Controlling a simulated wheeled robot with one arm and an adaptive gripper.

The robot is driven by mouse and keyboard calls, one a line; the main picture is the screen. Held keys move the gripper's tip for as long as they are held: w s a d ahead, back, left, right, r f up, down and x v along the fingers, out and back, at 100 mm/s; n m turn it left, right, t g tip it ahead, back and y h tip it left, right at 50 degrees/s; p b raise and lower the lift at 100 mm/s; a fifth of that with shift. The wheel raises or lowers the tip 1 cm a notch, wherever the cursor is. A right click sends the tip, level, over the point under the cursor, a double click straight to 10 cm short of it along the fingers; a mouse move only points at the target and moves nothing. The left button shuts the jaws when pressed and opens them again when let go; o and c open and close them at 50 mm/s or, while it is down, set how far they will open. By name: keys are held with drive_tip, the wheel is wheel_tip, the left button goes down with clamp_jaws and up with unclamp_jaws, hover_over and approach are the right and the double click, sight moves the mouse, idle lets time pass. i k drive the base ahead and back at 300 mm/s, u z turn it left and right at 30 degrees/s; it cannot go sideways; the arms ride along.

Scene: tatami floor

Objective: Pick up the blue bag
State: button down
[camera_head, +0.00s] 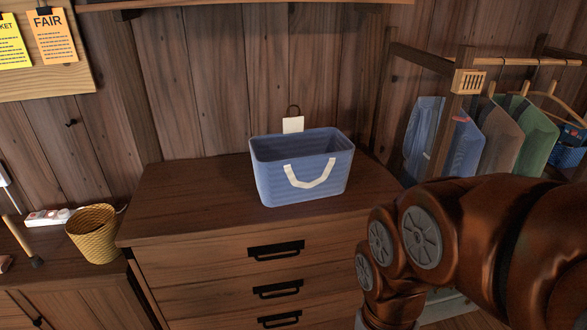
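The blue bag (302,169) stands upright on top of a brown wooden dresser (190,205). It is an open-topped, basket-like bag with a white strap handle (309,178) curved across its front. A small white tag (293,125) with a dark loop shows just behind its rear rim. My arm comes in from the right and bends downward at the lower right, apart from the bag. My gripper is outside the picture.
The dresser top is clear left of the bag. A yellow wicker basket (93,234) and a power strip (48,217) sit on a lower surface at left. A clothes rack (437,135) with hanging garments stands at right. A wooden wall is close behind the bag.

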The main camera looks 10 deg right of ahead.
sight(295, 165)
drive_tip(key=z, duration=0.1)
drive_tip(key=i, duration=1.1)
drive_tip(key=u, duration=0.95)
